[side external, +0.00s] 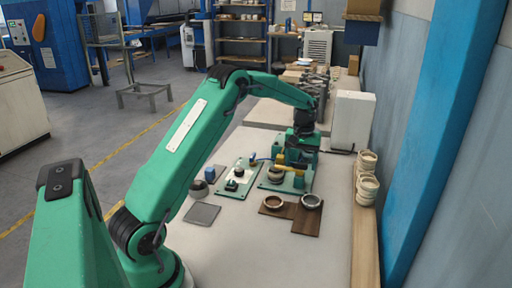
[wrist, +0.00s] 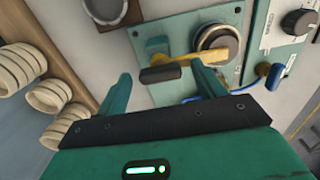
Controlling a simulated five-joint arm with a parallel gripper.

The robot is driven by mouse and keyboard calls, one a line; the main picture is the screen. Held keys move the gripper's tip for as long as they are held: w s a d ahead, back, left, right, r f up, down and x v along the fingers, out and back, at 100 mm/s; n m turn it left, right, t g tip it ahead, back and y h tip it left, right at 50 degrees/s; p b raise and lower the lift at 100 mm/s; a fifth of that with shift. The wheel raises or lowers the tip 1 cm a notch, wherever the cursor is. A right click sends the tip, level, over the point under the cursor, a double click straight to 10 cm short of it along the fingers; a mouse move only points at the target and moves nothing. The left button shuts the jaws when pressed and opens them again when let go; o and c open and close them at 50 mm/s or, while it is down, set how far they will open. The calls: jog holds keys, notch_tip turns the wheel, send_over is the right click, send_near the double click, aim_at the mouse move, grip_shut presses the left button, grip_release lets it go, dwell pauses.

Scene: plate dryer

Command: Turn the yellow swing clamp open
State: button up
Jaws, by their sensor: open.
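In the side view the clamp (side external: 280,159) shows small below my gripper. My gripper (wrist: 161,70) is open, with one finger left of the clamp's thick end and the other near its bar. I cannot tell whether a finger touches it.
A second green plate (side external: 229,184) with a dark knob is to the left in the side view. A brown board (side external: 305,219) with rings lies in front. Cream ring stacks (side external: 367,187) stand at right on a wooden ledge. A white box (side external: 353,119) stands behind. A blue cable (wrist: 243,90) runs beside the plate.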

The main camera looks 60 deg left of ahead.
jog(key=c, duration=1.4)
jog(key=shift+n, duration=0.3)
jog(key=n, duration=0.3)
jog(key=shift+n, duration=0.4)
jog(key=n, duration=0.4)
jog(key=shift+n, duration=0.3)
jog(key=n, duration=0.4)
jog(key=shift+n, duration=2.5)
